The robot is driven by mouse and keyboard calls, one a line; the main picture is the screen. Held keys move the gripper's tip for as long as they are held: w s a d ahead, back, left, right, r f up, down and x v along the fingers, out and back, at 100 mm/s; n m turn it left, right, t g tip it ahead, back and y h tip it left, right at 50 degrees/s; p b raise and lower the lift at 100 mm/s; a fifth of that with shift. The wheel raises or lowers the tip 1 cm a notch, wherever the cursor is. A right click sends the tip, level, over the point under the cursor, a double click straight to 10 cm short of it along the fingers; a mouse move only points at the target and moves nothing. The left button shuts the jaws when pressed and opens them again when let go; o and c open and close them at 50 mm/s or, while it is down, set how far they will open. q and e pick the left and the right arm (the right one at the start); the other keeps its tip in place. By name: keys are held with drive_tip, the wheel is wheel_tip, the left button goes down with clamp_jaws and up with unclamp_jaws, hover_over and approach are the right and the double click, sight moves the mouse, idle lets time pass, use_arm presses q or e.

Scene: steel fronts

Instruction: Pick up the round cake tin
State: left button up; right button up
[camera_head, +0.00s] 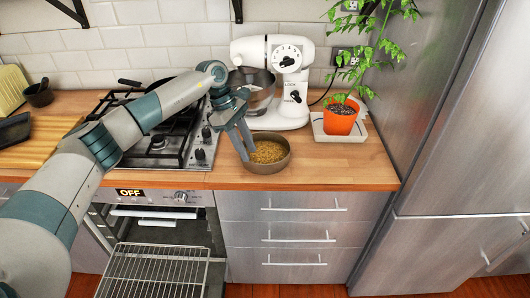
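The round cake tin (276,166) is a brownish metal tin with a grainy golden-brown filling. It stands upright on the wooden counter near the front edge, in front of the stand mixer. My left gripper (248,155) points down at the tin's left rim. Its fingers are at the rim, and one fingertip seems to be inside the tin. The finger gap is too small to tell whether the gripper is closed on the rim. My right gripper is not in view.
A white stand mixer (287,85) is behind the tin. A potted plant in an orange pot (340,119) stands on a tray to the right, beside the steel fridge (450,150). A gas hob (160,150) is to the left. The oven below is open, with its rack (155,270) showing.

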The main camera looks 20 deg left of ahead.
use_arm(q)
drive_tip(key=shift+f, duration=0.1)
drive_tip(key=shift+p+x, duration=1)
drive_tip(key=shift+p, duration=0.1)
drive_tip(key=shift+p+x, duration=0.6)
drive_tip(key=shift+x, duration=0.4)
drive_tip(key=shift+w+d+f, duration=0.1)
drive_tip(key=shift+f, duration=0.5)
drive_tip(key=shift+r, duration=0.1)
clamp_jaws()
